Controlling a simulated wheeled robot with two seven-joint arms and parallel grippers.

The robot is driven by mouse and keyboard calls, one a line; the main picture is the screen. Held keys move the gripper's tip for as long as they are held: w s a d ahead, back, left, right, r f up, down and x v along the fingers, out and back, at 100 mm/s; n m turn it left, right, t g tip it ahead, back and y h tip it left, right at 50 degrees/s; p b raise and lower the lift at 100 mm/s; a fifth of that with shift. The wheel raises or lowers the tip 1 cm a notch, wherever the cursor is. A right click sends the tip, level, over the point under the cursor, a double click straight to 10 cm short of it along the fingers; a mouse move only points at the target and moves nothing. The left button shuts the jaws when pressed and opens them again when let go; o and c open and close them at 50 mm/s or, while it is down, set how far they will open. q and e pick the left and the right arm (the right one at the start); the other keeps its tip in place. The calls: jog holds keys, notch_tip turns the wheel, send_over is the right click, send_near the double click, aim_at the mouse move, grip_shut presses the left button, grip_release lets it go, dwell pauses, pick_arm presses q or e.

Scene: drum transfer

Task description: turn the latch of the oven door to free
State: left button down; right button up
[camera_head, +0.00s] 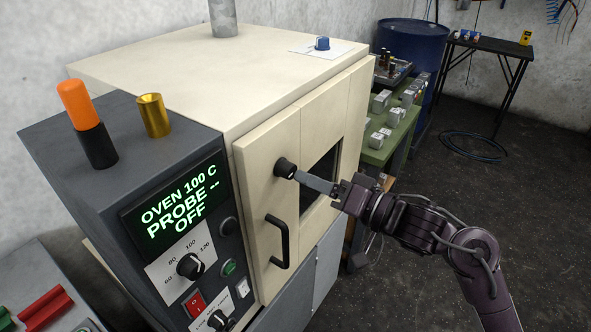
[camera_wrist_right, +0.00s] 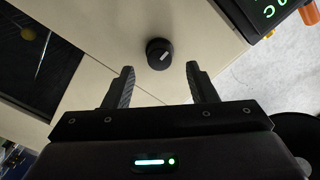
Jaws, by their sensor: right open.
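The oven door (camera_head: 268,145) is cream, closed, with a dark window and a black bar handle (camera_head: 278,243). The latch is a round black knob (camera_head: 285,167) on the door, above the handle. It also shows in the right wrist view (camera_wrist_right: 158,47), with a short pale mark slanting across its face. My right gripper (camera_head: 303,178) reaches in from the right, its fingertips close to the knob. In the right wrist view its two fingers (camera_wrist_right: 160,70) are apart, with the knob centred ahead between them. Contact cannot be told. My left gripper is not in view.
The oven's dark control panel (camera_head: 180,210) reads "OVEN 100 C PROBE -- OFF". An orange-and-black cylinder (camera_head: 88,125) and a brass cylinder (camera_head: 154,115) stand on top of it. A green bench (camera_head: 378,155) with small grey blocks stands behind my right arm. The floor at right is mostly clear.

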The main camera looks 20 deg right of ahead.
aim_at(293, 173)
jog(key=p+x, duration=0.1)
jog(key=x, duration=0.3)
jog(key=shift+w+a, duration=0.3)
jog(key=shift+c, duration=0.3)
jog(key=c, duration=0.9)
